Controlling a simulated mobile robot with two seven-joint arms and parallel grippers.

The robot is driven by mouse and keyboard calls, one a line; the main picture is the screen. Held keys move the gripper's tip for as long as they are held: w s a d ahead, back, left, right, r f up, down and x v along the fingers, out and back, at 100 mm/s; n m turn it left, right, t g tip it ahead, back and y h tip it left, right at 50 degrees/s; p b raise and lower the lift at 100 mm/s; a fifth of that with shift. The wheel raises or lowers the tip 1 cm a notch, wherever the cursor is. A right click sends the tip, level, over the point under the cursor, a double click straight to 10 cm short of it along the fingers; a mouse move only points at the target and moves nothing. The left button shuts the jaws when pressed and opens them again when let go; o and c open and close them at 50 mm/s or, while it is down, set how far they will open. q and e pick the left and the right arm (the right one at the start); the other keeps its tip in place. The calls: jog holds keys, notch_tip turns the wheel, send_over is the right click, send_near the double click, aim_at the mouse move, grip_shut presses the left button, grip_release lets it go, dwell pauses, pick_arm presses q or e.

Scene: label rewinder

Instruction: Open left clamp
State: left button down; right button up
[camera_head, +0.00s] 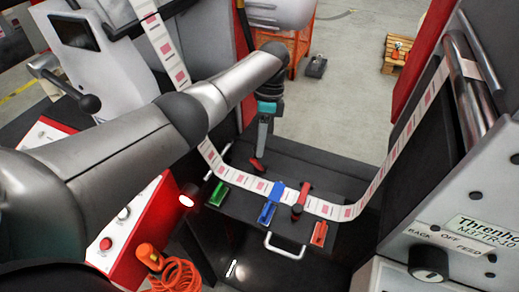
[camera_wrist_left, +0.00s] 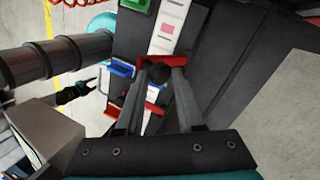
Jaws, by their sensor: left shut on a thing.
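In the head view the label strip (camera_head: 235,178) hangs in a curve over a dark splice table (camera_head: 295,158). The left clamp (camera_head: 257,165) is a short red lever at the strip's far side. My left gripper (camera_head: 263,143) reaches down to it. In the left wrist view my left gripper (camera_wrist_left: 160,75) is shut around the black ball knob (camera_wrist_left: 157,71) of the red left clamp (camera_wrist_left: 145,59). The right clamp (camera_head: 304,193) is a red lever lying across the strip. My right gripper (camera_wrist_left: 77,93) seems to show small in the wrist view; its jaws are unclear.
Green (camera_head: 219,190), blue (camera_head: 267,212) and red (camera_head: 319,233) parts line the table's front edge. A white handle (camera_head: 284,246) is below. The control panel (camera_head: 455,255) stands at right, and an orange coiled cable (camera_head: 175,272) hangs at lower left.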

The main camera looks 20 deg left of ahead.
pick_arm(q)
jog(key=shift+w+a+f+g+b, duration=0.15)
jog(key=shift+w+f+g+b, duration=0.35)
jog(key=shift+f+b, duration=0.4)
pick_arm(e)
jog(key=shift+w+f, duration=0.2)
jog(key=shift+f, duration=0.5)
jog(key=shift+w+f, duration=0.15)
jog(key=shift+f, duration=0.5)
pick_arm(q)
jog(key=shift+w+r, duration=0.1)
jog(key=shift+r, duration=0.1)
pick_arm(e)
jog(key=shift+f, duration=0.1)
pick_arm(q)
jog(key=c, duration=1)
grip_release()
jog(key=o, duration=0.3)
jog(key=shift+w+a+f, duration=0.1)
jog(key=shift+w, duration=0.05)
jog(key=shift+o, duration=0.9)
pick_arm(e)
jog(key=shift+w, duration=0.1)
pick_arm(q)
jog(key=shift+w, duration=0.15)
jog(key=shift+r, duration=0.2)
pick_arm(e)
jog(key=shift+r, duration=0.25)
